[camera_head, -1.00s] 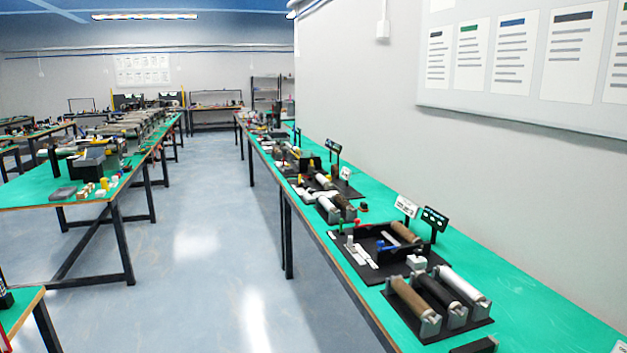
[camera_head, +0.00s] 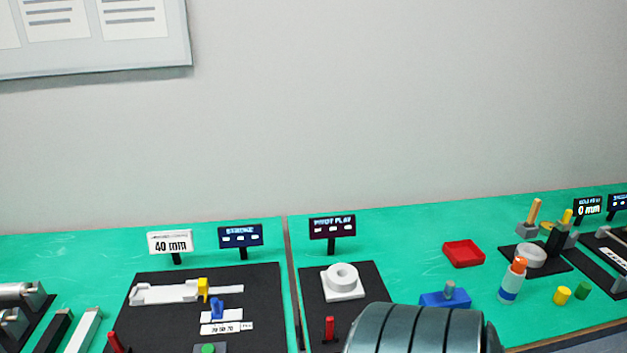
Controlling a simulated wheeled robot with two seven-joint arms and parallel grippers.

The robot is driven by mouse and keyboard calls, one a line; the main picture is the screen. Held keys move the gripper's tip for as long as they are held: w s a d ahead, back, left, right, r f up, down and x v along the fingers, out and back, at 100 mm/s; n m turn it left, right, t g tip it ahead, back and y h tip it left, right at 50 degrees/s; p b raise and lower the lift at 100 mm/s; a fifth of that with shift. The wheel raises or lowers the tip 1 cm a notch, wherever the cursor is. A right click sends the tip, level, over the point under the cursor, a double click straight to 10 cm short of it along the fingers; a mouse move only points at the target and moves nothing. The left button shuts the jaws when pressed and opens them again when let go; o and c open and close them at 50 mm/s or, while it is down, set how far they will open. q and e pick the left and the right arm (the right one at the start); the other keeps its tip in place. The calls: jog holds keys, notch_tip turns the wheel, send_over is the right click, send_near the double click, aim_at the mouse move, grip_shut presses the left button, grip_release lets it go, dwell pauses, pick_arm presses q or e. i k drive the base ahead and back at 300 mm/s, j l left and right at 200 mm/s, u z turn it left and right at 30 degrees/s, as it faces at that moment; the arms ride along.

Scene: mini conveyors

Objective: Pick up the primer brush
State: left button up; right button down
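I cannot identify the primer brush with certainty. A thin tan handle (camera_head: 534,212) stands tilted in a small grey holder at the right back of the green table; it may be the brush, but its lower end is hidden. A white and blue bottle with an orange cap (camera_head: 512,281) stands upright in front of it. Neither of my grippers shows. A dark ribbed rounded part, which looks like my own arm, fills the bottom middle and hides part of the table there.
Black mats (camera_head: 262,290) with white fixtures and small signs cover the left and middle of the green table (camera_head: 400,262). A red tray (camera_head: 463,252), a blue block (camera_head: 436,301) and yellow (camera_head: 562,295) and green (camera_head: 583,290) cylinders stand at right. A wall rises behind.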

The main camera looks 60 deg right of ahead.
aim_at(534, 210)
jog(key=z, duration=3.4)
jog(key=i+l+u, duration=0.1)
jog(key=u, duration=0.55)
jog(key=i+l+u, duration=0.2)
jog(key=l+u, duration=0.2)
jog(key=l, duration=0.2)
jog(key=i+l+u, duration=0.3)
jog(key=l, duration=0.85)
jog(key=i+l+u, duration=0.1)
jog(key=l, duration=0.85)
jog(key=i+l+u, duration=0.1)
jog(key=l, duration=0.85)
jog(key=i, duration=0.05)
